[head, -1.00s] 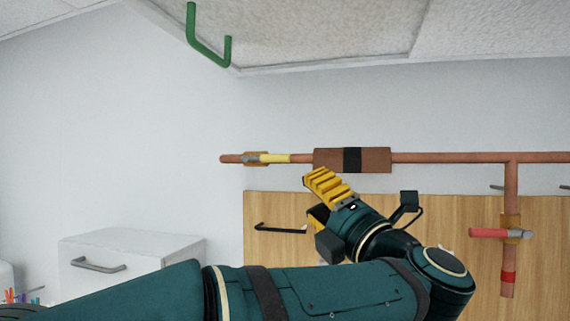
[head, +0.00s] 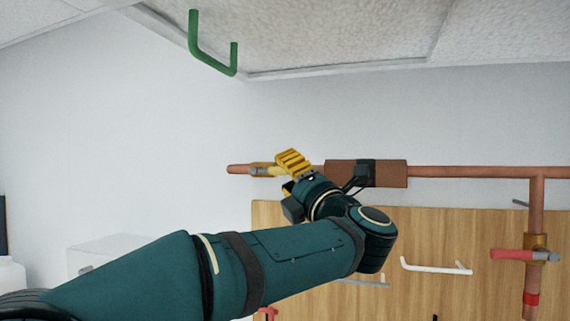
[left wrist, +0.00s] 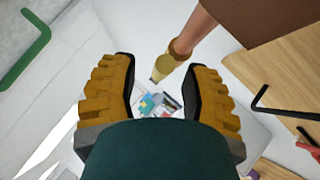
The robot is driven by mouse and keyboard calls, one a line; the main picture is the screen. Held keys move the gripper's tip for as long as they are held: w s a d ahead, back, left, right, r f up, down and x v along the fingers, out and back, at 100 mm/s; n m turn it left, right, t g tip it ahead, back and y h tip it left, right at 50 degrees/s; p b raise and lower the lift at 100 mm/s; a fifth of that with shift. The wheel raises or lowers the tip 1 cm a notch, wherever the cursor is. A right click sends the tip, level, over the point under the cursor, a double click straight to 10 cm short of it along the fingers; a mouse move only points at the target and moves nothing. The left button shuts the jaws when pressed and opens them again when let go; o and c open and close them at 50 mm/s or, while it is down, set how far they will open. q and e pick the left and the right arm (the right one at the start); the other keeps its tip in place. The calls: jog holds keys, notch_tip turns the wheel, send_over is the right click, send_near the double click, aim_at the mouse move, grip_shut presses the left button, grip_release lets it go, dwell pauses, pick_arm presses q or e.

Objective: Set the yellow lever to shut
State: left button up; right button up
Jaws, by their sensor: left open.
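The yellow lever (head: 273,170) sits on a small brass valve near the left end of a horizontal copper pipe (head: 460,172). It appears to lie along the pipe, its right part hidden behind my gripper. My left gripper (head: 291,161) is at the pipe, over the lever's right part in the head view. In the left wrist view the left gripper (left wrist: 160,72) is open and empty, with the brass valve (left wrist: 179,51) and a pale yellow piece, probably the lever (left wrist: 163,69), showing between its fingertips. I cannot tell whether they touch. My right gripper is out of view.
A brown sleeve (head: 393,173) wraps the pipe just right of my gripper. A red lever (head: 508,255) is on the vertical branch. A wooden panel (head: 430,290) with a white handle (head: 436,268) is below. A green handle (head: 212,55) hangs above.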

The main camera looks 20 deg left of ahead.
pick_arm(q)
jog(key=shift+x, duration=1.05)
jog(key=shift+f, duration=0.1)
grip_shut()
